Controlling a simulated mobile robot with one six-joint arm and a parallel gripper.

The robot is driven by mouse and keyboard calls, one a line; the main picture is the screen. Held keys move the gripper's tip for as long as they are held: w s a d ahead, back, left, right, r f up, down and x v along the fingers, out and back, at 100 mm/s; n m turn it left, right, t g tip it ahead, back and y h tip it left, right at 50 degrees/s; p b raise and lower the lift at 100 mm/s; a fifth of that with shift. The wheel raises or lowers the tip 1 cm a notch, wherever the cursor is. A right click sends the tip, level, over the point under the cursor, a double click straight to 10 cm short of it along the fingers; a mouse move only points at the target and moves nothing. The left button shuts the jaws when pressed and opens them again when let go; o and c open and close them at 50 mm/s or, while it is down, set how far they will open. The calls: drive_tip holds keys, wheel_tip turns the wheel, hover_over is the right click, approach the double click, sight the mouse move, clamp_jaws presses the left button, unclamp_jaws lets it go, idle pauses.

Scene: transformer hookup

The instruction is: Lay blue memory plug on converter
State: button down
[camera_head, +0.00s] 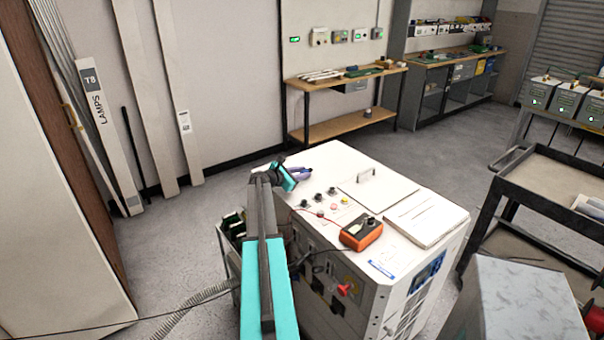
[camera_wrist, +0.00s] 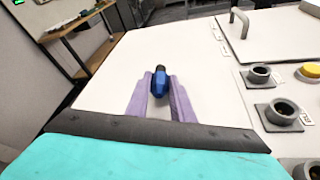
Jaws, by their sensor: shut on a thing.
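The blue memory plug (camera_wrist: 160,83) has a dark tip and sits between the two purple fingers of my gripper (camera_wrist: 160,92) in the wrist view. The fingers are shut on it. The converter (camera_head: 347,173) is a large white cabinet with a flat top. In the head view my gripper (camera_head: 299,173) is over the far left part of this top, and the plug is too small to make out clearly. The converter top (camera_wrist: 105,85) fills the middle of the wrist view below the plug. I cannot tell whether the plug touches it.
Black sockets (camera_wrist: 279,114) and a yellow button (camera_wrist: 310,70) stand right of my gripper. A handled lid (camera_wrist: 275,30) lies beyond them. A dark cart (camera_head: 545,195) stands at the right.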

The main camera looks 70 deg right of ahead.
drive_tip(key=shift+f, duration=0.45)
drive_tip(key=c, duration=1.5)
unclamp_jaws()
drive_tip(key=shift+o, duration=0.2)
drive_tip(key=shift+a+f+b, duration=0.1)
drive_tip(key=shift+a+b, duration=0.1)
drive_tip(key=shift+b, duration=0.1)
drive_tip(key=b+v, duration=0.3)
drive_tip(key=v, duration=1)
drive_tip(key=shift+r, duration=0.25)
drive_tip(key=shift+w+a+r, duration=0.15)
drive_tip(key=shift+a, duration=0.05)
drive_tip(key=shift+w, duration=0.1)
